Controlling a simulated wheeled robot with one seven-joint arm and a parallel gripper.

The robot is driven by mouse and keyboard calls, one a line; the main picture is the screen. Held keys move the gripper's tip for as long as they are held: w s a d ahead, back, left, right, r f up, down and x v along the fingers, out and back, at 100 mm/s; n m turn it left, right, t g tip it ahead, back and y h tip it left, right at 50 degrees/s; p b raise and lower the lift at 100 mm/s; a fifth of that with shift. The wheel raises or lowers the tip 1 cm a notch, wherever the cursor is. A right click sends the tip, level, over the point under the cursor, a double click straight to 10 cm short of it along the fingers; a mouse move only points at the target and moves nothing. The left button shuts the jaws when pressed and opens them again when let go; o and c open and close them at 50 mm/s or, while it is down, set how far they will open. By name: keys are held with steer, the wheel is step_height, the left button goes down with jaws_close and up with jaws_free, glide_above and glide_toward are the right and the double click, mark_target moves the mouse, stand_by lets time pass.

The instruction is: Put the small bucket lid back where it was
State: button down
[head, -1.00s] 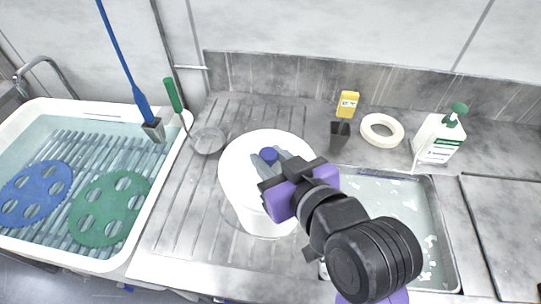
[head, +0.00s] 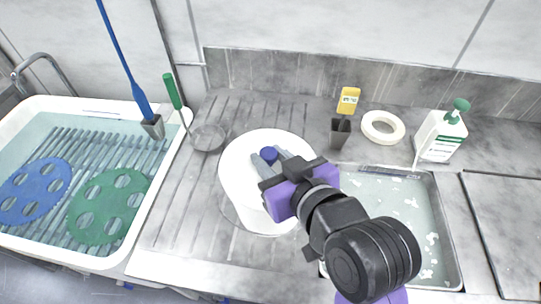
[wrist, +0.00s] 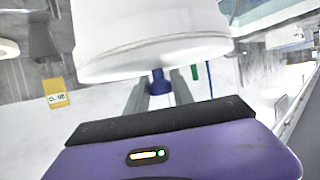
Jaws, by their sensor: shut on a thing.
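The small bucket lid (head: 239,167) is white and round with a blue knob (head: 269,155), in the middle of the head view. My gripper (head: 270,165) is shut on the knob, with its grey fingers on either side. The knob also shows between the fingers in the wrist view (wrist: 160,82). The white bucket (head: 262,216) stands on the counter under the lid, mostly hidden by it. The lid looks level over the bucket, at or very close to its rim. I cannot tell whether it is fully seated.
A sink (head: 120,262) with a blue and a green perforated disc is at left. A shallow basin (head: 405,205) is right of the bucket.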

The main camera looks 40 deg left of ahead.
steer(key=shift+f, duration=0.1)
steer(key=c, duration=1)
jaws_free()
steer(key=b+v, duration=0.1)
steer(key=v, duration=0.6)
steer(key=shift+s+d, duration=0.1)
steer(key=shift+d, duration=0.2)
steer(key=shift+r, duration=0.2)
steer(key=shift+r, duration=0.1)
